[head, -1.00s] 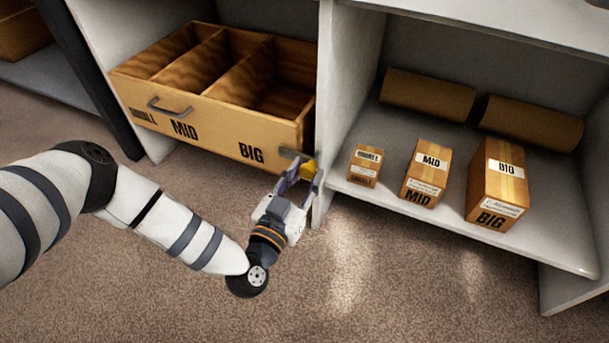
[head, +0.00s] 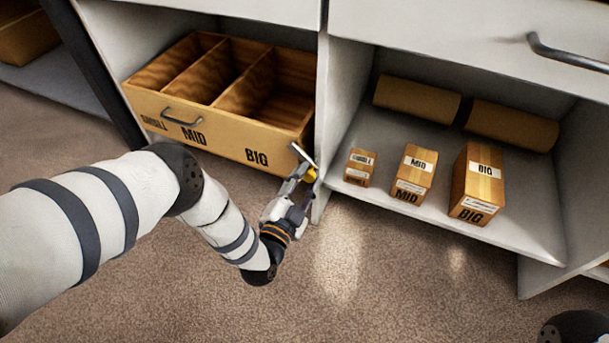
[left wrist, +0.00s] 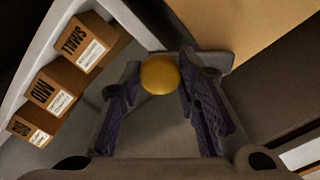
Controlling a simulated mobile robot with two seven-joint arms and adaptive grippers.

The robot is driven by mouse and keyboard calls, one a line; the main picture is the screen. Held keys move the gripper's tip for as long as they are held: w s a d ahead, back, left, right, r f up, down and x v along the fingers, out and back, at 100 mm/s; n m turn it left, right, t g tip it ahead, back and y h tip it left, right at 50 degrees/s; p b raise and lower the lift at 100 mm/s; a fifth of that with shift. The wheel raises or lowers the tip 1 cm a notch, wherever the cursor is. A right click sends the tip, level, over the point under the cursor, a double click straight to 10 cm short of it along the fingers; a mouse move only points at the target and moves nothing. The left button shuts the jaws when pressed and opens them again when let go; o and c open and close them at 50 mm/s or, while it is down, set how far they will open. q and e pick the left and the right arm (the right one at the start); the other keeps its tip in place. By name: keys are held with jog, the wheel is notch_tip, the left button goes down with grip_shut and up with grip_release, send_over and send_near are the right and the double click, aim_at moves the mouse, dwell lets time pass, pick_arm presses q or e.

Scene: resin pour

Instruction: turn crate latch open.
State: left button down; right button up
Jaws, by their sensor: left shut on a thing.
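The wooden crate (head: 222,131) sits in the left shelf bay, with SMALL, MID and BIG on its front and three compartments inside. The latch, a grey bar (head: 303,154) with a yellow knob (head: 311,174), is at the crate's front right corner, beside the shelf divider. The bar slants up to the left. My left gripper (head: 302,179) is shut on the knob. In the left wrist view, the round yellow knob (left wrist: 159,74) sits between the fingertips of the left gripper (left wrist: 158,88). My right gripper is not in view.
A small box (head: 360,168), a MID box (head: 413,174) and a BIG box (head: 478,183) stand on the right shelf (head: 455,222). Two brown rolls (head: 416,99) lie behind them. A drawer handle (head: 565,52) juts out at upper right. The carpet (head: 400,290) in front is clear.

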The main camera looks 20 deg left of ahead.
pick_arm(q)
jog(key=m+p, duration=0.1)
jog(key=m, duration=0.3)
jog(key=shift+a+r+m, duration=0.1)
jog(key=shift+m, duration=0.2)
jog(key=shift+a+m+p, duration=0.1)
jog(key=shift+m+p, duration=0.2)
jog(key=shift+m, duration=2.1)
jog(key=c, duration=1.2)
grip_release()
jog(key=shift+a, duration=0.1)
jog(key=shift+s, duration=0.3)
jog(key=s, duration=1.1)
jog(key=shift+s, duration=0.25)
